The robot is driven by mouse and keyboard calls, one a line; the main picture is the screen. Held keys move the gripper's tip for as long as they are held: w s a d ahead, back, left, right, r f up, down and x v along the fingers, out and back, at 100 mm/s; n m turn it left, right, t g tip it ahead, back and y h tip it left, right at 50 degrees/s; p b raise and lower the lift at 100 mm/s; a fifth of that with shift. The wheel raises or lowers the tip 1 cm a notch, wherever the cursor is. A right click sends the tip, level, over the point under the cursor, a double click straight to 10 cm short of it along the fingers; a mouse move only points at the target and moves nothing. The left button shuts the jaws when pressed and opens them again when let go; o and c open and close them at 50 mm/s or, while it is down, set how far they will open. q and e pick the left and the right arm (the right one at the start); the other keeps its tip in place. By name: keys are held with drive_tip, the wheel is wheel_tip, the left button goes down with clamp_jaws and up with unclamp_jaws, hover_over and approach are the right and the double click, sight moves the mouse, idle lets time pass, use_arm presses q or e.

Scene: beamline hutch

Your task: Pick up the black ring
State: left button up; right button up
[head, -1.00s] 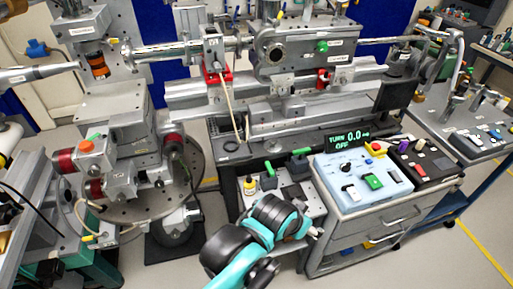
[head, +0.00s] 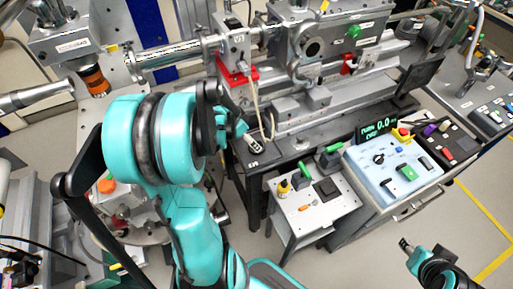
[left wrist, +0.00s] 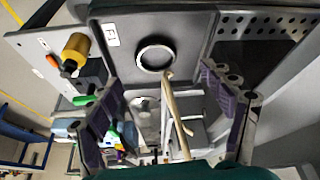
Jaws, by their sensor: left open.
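The ring is beyond the fingertips, apart from both. In the head view my left gripper (head: 245,137) is over the dark bench's near left corner, and I cannot make out the ring clearly beside it. My right gripper (head: 407,246) is at the lower right over the floor, too small to tell its jaw state.
A pale cable (left wrist: 176,112) hangs between the left fingers, close to the ring. A small table with a yellow-capped bottle (head: 283,187) and green handles (head: 328,155) stands right of the left gripper. A blue control box (head: 392,175) is farther right.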

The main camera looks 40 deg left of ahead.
use_arm(q)
drive_tip(key=shift+w+d+f, duration=0.15)
drive_tip(key=shift+w+f, duration=0.05)
drive_tip(key=shift+f, duration=0.3)
drive_tip(key=b+x, duration=0.2)
drive_tip(key=x, duration=0.2)
drive_tip(key=shift+d+f+b, duration=0.15)
drive_tip(key=shift+f+b, duration=0.2)
drive_tip(key=shift+b, duration=0.05)
drive_tip(key=shift+r, duration=0.1)
drive_tip(key=shift+c, duration=0.2)
drive_tip(key=c, duration=1)
